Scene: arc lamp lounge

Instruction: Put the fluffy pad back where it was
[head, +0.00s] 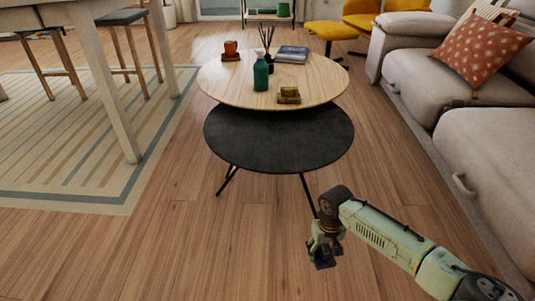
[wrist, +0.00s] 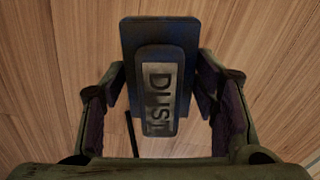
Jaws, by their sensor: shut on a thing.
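My gripper (head: 325,243) is low over the wooden floor, in front of the coffee tables and to their right. In the wrist view, its fingers (wrist: 163,80) are shut on a dark blue pad (wrist: 160,32) with a raised back labelled DUST. In the head view the held pad (head: 322,259) is a small dark shape under the fingers. Its underside is hidden, so I cannot see any fluffy face. The pad appears clear of the tables.
A round wooden table (head: 225,82) carries an orange cup (head: 231,47), a teal bottle (head: 261,74), books (head: 292,53) and a small yellowish block (head: 289,96). The lower black table (head: 280,145) is bare. A grey sofa (head: 490,130) stands at right. Floor (head: 180,240) is free at left.

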